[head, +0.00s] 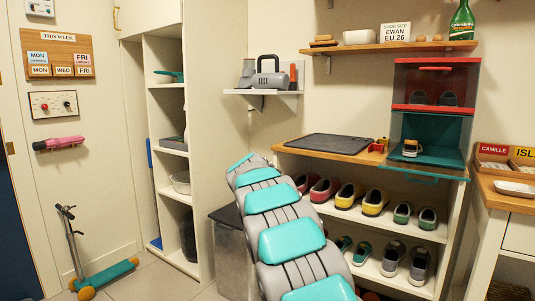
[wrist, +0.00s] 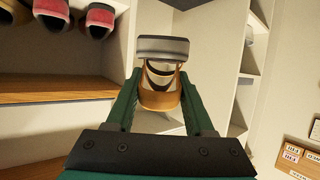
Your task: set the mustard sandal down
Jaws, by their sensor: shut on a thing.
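My gripper (wrist: 159,92) shows in the wrist view, with its two green fingers shut on the mustard sandal (wrist: 160,99). The sandal sits between the fingertips, one finger on each side. A grey block-like part (wrist: 163,48) shows at its far end, with dark and pale bands between. The sandal is held in the air and appears to touch no shelf. In the head view my own teal and grey arm fills the lower middle, and I cannot make out the gripper or the held sandal there.
The bench (head: 290,149) has a dark mat (head: 331,146) on top and rows of shoes below. A red cubby (head: 437,67) stands above a teal cubby (head: 450,157) holding a small yellow-and-grey item (head: 411,148). A grey bin (head: 231,262) stands left of the bench.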

